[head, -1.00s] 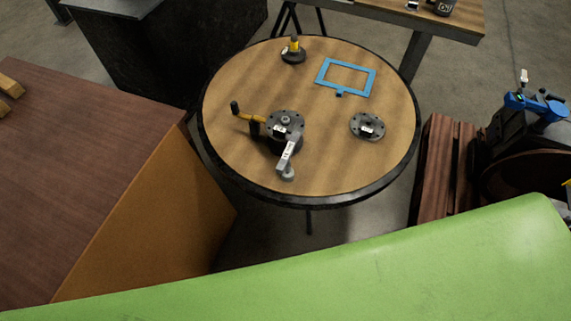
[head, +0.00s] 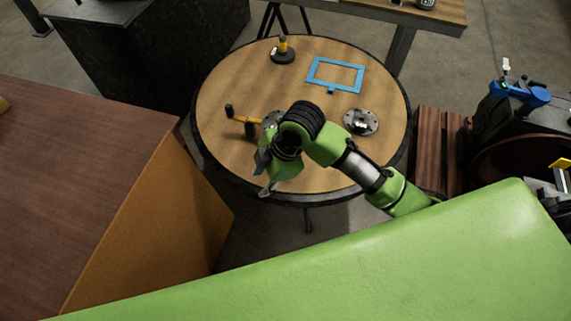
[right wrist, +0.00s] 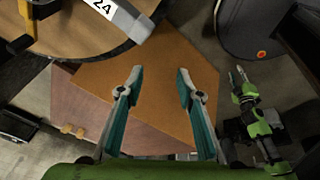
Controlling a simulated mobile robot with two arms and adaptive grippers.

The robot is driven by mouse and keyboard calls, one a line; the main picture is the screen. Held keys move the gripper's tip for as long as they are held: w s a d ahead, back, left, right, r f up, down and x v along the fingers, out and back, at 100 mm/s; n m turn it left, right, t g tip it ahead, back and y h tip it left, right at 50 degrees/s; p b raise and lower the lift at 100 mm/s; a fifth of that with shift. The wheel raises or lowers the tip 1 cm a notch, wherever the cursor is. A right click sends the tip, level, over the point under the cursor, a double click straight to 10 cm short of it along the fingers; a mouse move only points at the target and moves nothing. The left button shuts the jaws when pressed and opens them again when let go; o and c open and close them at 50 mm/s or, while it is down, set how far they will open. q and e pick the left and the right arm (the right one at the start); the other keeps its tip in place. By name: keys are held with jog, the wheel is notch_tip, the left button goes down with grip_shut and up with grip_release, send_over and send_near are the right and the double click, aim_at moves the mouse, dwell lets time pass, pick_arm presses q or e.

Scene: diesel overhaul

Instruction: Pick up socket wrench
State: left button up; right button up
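A grey bar labelled "24" (right wrist: 122,14), which looks like the socket wrench, reaches past the round table's edge at the top of the right wrist view. In the head view it is hidden behind my right arm. My right gripper (right wrist: 157,80) is open and empty, its fingers apart below the bar and not touching it. In the head view the right gripper (head: 265,178) hangs over the near edge of the table. My left gripper (right wrist: 237,76) shows small at the right of the right wrist view, its fingers apart and empty.
A brown cabinet (head: 80,150) stands left. A slatted wooden stand (head: 438,150) stands right.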

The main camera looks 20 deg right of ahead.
jog(key=w+d+r+n+g+h, duration=0.1)
jog(key=w+d+r+n+h, duration=0.15)
jog(key=d+r+n, duration=0.3)
jog(key=w+d+r+n+g+h, duration=0.1)
jog(key=w+d+r+n, duration=0.3)
jog(key=r+n, duration=0.15)
jog(key=f, duration=0.2)
jog(key=f+p, duration=0.1)
jog(key=f, duration=0.4)
jog(key=shift+w+a+f, duration=0.25)
jog(key=shift+a, duration=0.05)
jog(key=f, duration=0.1)
jog(key=f+p, duration=0.2)
jog(key=f, duration=0.1)
jog(key=shift+w+a, duration=0.15)
jog(key=shift+w, duration=0.15)
jog(key=shift+f, duration=0.6)
jog(key=shift+r, duration=0.1)
grip_shut()
